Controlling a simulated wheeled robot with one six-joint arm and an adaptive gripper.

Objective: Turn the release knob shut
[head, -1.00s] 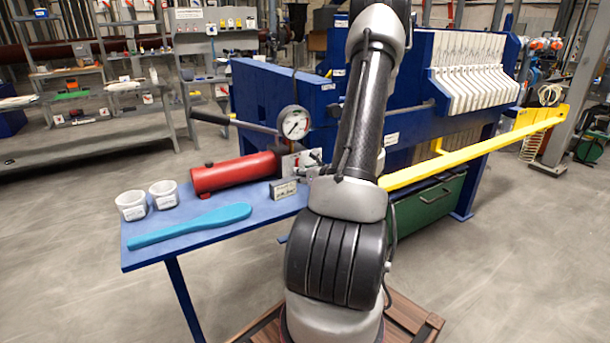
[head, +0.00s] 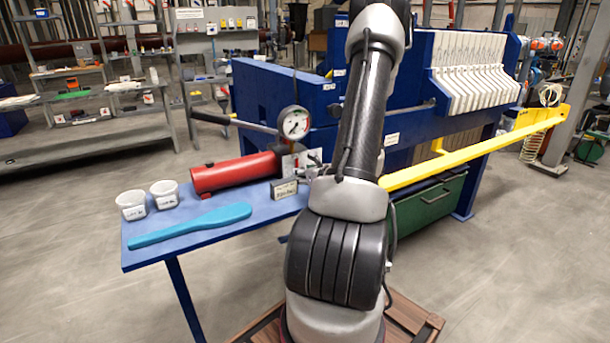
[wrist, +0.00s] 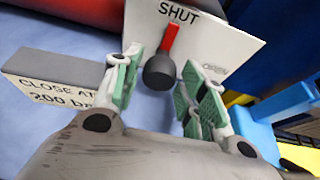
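The release knob (wrist: 160,72) is a black round knob with a red pointer bar on a white plate (wrist: 225,45). In the wrist view the red bar points up to the word SHUT. A second, smaller label sits on the plate to the right of the knob. My gripper (wrist: 161,62) is open, with one green-padded finger on each side of the knob. Gaps show between pads and knob, though depth is hard to judge. In the head view the plate (head: 291,162) shows beside my arm, and the knob cannot be made out.
A sign reading CLOSE AT 200 bar (wrist: 50,85) stands left of my gripper. A red cylinder (head: 235,173), a pressure gauge (head: 294,123), a long-handled lever (head: 212,118), two white cups (head: 131,205) and a blue paddle (head: 190,226) are on or above the blue table (head: 150,258).

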